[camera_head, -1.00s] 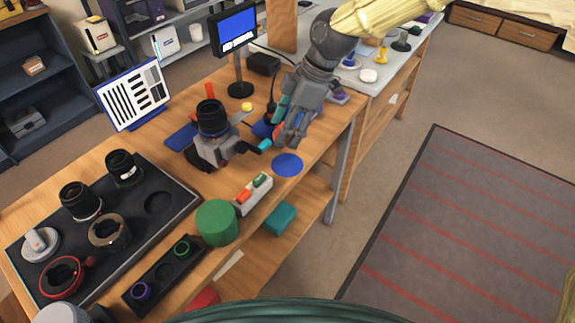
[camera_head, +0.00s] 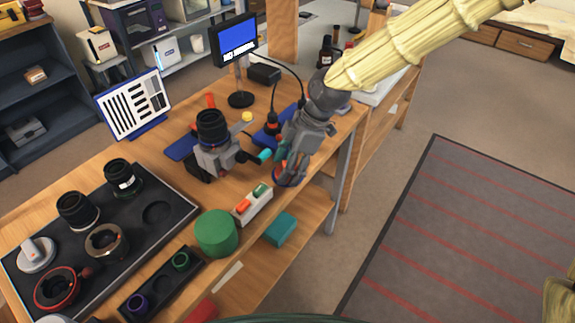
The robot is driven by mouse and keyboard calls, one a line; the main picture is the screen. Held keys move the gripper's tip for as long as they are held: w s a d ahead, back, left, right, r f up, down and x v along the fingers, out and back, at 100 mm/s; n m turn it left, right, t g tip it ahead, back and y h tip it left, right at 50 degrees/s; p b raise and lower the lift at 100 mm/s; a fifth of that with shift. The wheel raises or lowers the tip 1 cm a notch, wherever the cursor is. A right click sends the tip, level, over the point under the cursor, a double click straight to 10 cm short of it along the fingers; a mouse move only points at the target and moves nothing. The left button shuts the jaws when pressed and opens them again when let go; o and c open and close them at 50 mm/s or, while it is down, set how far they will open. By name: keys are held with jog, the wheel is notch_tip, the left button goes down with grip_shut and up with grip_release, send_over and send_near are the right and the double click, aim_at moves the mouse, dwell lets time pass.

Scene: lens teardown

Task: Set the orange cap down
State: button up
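My gripper (camera_head: 287,175) points down at the front right edge of the workbench, low over a blue disc (camera_head: 302,180). Orange-red of the orange cap (camera_head: 279,181) shows between the fingertips, and the fingers look closed on it. The fingers hide most of the cap and much of the disc. I cannot tell whether the cap touches the disc.
A camera body in a stand (camera_head: 213,155) with a cyan-tipped part is just left of my gripper. A white holder with orange and green pieces (camera_head: 252,207) and a green cylinder (camera_head: 216,233) stand in front. A black lens tray (camera_head: 182,208) lies left. A monitor (camera_head: 236,42) stands behind.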

jog(key=shift+s+f, duration=0.15)
jog(key=shift+f, duration=0.2)
jog(key=o, duration=0.7)
jog(key=shift+d+f, duration=0.1)
jog(key=shift+o, duration=0.8)
jog(key=shift+f, duration=0.1)
jog(key=v, duration=1.3)
jog(key=shift+a+p, duration=0.3)
